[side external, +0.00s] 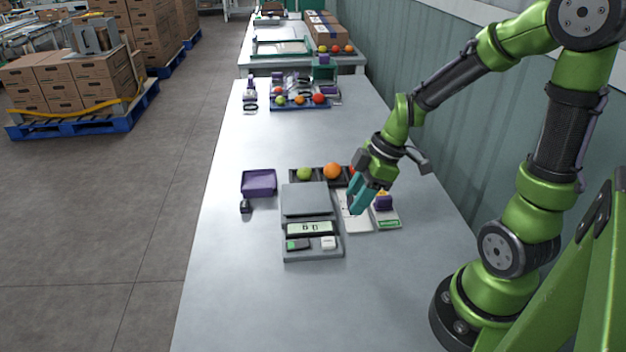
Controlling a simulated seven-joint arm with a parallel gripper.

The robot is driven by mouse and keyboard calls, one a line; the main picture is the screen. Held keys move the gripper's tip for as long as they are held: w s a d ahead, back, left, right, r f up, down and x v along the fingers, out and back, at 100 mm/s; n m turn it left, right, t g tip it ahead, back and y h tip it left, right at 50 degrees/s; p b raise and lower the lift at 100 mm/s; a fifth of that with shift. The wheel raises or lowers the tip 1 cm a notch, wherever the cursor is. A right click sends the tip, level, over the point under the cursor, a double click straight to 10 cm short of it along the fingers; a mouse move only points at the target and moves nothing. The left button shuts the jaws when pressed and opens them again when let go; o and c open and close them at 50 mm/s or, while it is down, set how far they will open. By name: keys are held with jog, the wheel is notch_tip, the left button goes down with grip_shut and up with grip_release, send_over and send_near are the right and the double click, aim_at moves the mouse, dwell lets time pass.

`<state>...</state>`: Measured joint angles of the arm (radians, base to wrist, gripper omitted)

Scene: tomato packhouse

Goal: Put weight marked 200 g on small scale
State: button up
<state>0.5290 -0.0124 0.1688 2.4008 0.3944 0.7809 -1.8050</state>
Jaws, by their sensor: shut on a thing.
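The small scale (312,252) is grey, with a square flat pan (305,199), a lit display (309,229) and green and white buttons at its near side. The pan looks empty. My gripper (357,210) has teal fingers and points down just right of the pan, over a white sheet. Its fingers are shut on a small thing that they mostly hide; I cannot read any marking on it. A small dark object (246,206) stands left of the scale, too small to identify as a weight. No 200 g mark is legible anywhere.
A purple tray (259,183) lies left of the scale. A dark tray behind it holds a green (304,174) and an orange tomato (332,171). A card with a purple item (383,202) lies at right. The near table (250,300) is clear.

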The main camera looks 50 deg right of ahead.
jog(key=w, duration=0.4)
jog(key=w+d+f, duration=0.1)
jog(key=w, duration=0.9)
jog(key=shift+w+d+f, duration=0.15)
jog(key=shift+w+d, duration=0.1)
jog(key=shift+d, duration=0.1)
jog(key=shift+w+f, duration=0.15)
jog(key=shift+f, duration=1.65)
jog(key=o, duration=1.2)
jog(key=shift+f, duration=0.15)
jog(key=shift+c, duration=0.2)
